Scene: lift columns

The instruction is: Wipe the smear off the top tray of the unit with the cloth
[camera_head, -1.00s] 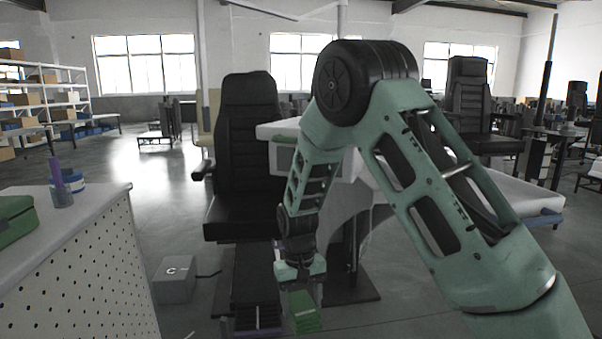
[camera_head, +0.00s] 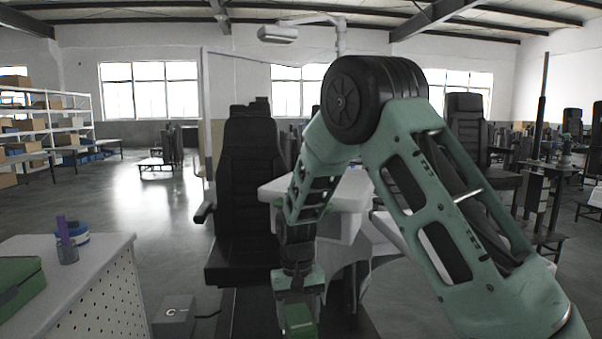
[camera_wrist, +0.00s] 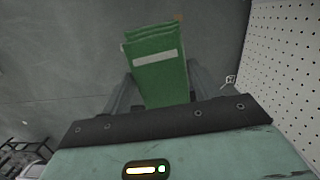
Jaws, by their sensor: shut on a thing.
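My gripper (camera_head: 298,298) hangs low in front of the black chair, pointing down. It is shut on a folded green cloth (camera_head: 300,322), which also shows between the fingers in the wrist view (camera_wrist: 158,75), with a pale stripe across it. A white unit (camera_head: 345,188) with a flat top stands behind my arm, right of the chair. My arm hides part of it. My gripper is lower in the picture than its top and apart from it. I cannot make out a smear on it.
A black high-backed chair (camera_head: 250,190) stands beside the unit. At left is a cabinet with perforated sides (camera_head: 105,290), bearing a green case (camera_head: 18,285), a blue-banded tub (camera_head: 75,235) and a cup (camera_head: 67,252). A grey box (camera_head: 174,318) lies on the floor.

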